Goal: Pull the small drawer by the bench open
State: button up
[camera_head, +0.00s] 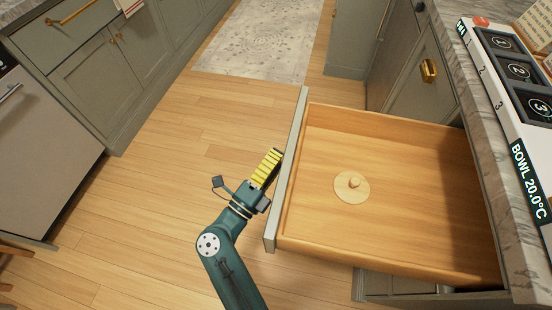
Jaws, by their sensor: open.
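A drawer (395,215) with a pale wood interior stands pulled well out from under the counter on the right. Its grey-green front panel (287,175) faces left, and its outer face and any handle are hidden from this view. My gripper (274,158), with yellow ribbed fingers, is open just left of the front panel, close to its outer face. I cannot tell whether the fingers touch the panel or a handle.
A round wooden lid (351,187) with a knob lies in the drawer. A marble counter (455,80) with a numbered display unit (505,90) runs along the right. Cabinets (100,75) line the left. The wooden floor (150,200) between is clear, with a patterned rug (262,40) farther back.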

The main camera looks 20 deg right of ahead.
jog(key=v, duration=1.2)
